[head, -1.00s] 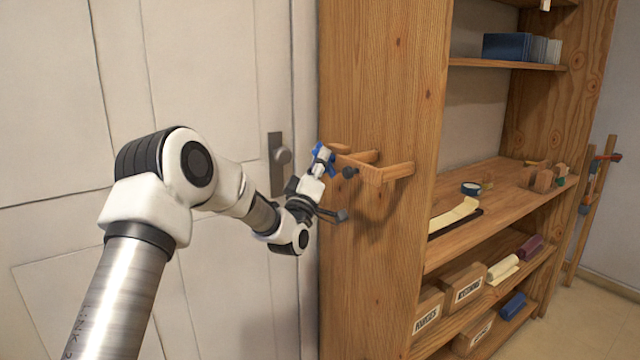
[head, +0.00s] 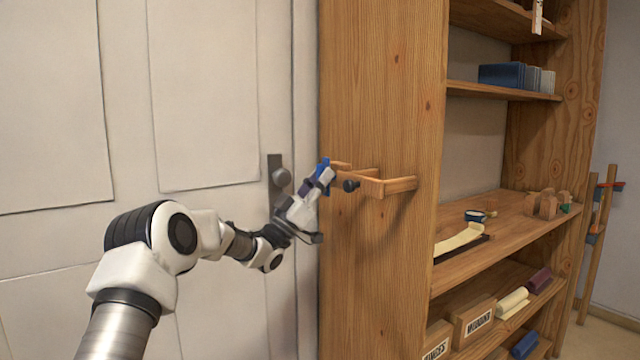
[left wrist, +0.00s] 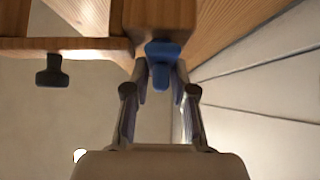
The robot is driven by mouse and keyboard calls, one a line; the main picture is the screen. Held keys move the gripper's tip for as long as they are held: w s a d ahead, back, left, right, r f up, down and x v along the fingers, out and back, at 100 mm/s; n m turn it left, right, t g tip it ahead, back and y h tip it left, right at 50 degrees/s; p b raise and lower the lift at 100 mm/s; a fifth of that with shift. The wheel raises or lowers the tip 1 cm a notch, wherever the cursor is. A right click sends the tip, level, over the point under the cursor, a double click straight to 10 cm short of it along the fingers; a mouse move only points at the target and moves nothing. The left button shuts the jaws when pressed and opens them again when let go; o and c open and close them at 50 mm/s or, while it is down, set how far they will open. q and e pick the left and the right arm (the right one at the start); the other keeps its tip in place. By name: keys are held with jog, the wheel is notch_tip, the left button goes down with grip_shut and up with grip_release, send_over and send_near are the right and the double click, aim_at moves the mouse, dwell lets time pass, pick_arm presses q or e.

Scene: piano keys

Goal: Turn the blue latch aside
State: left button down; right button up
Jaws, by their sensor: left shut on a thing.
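The blue latch (head: 323,167) sits at the left end of a small wooden rack (head: 370,180) on the side of the wooden shelf unit. In the left wrist view the latch (left wrist: 162,62) shows as a blue tab below a wooden part, between the two fingers. My left gripper (head: 318,185) is at the latch from below and is shut on it. Its fingers (left wrist: 160,85) reach up on both sides of the tab. The fingertips' exact contact is partly hidden. My right gripper is in neither view.
A dark knob (head: 351,185) sticks out of the rack close to the right of my gripper; it also shows in the left wrist view (left wrist: 51,72). A white door with a metal handle (head: 281,178) stands behind my arm. Shelves with boxes are at right.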

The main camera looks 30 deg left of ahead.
pick_arm(q)
jog(key=shift+f+m+h, duration=0.1)
jog(key=shift+m+h, duration=0.3)
jog(key=c, duration=1.2)
grip_release()
jog(key=v, duration=0.8)
jog(key=shift+s, duration=0.1)
